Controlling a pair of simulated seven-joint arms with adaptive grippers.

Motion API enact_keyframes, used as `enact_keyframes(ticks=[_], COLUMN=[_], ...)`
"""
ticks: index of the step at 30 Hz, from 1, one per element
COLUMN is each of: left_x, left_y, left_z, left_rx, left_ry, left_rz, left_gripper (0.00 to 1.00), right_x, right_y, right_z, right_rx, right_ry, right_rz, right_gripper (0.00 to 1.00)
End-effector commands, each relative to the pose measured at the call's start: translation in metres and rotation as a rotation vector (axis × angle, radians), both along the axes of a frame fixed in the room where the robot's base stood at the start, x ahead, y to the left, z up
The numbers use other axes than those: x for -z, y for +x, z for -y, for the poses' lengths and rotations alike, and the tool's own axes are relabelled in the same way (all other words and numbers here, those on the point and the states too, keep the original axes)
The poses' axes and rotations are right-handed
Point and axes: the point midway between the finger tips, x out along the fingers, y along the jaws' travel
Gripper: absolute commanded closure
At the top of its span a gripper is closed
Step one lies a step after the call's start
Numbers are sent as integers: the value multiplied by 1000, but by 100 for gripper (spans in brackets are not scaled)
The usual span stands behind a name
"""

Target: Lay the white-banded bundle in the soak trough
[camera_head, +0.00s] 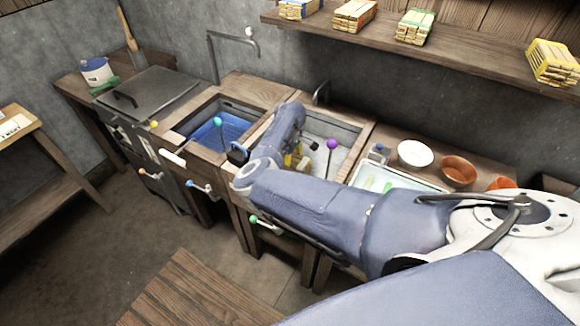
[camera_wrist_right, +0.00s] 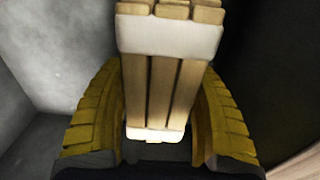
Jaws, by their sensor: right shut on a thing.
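The white-banded bundle (camera_wrist_right: 165,85), pale wooden slats with two white bands, is between the yellow fingers of my right gripper (camera_wrist_right: 160,130) in the right wrist view. Both fingers press on its sides. In the head view my right gripper (camera_head: 296,161) is at the right-hand grey basin (camera_head: 345,133), and my own arm hides much of it. To the left is a second basin with a blue inside (camera_head: 225,127). No label shows which one is the soak trough. Grey walls meet in a corner beside the bundle in the wrist view. My left gripper is not in view.
A lever with a purple knob (camera_head: 333,144) and one with a teal knob (camera_head: 217,122) stand near the basins. A pale tray (camera_head: 400,180), a white bowl (camera_head: 415,153) and orange bowls (camera_head: 459,170) are on the right. Banded bundles (camera_head: 355,16) lie on the shelf above.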

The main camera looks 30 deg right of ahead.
Motion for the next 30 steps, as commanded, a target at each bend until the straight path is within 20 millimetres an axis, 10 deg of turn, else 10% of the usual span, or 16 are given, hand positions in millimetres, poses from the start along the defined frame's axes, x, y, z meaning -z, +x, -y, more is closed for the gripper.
enact_keyframes(ticks=[21, 22, 30], left_x=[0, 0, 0], left_y=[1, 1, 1], left_z=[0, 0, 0], left_rx=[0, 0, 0], left_ry=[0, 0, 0], left_rz=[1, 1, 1], left_gripper=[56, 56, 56], right_x=[27, 27, 27], right_y=[0, 0, 0], right_z=[0, 0, 0], right_rx=[0, 0, 0], right_ry=[0, 1, 0], right_rz=[1, 0, 1], right_gripper=[74, 37, 16])
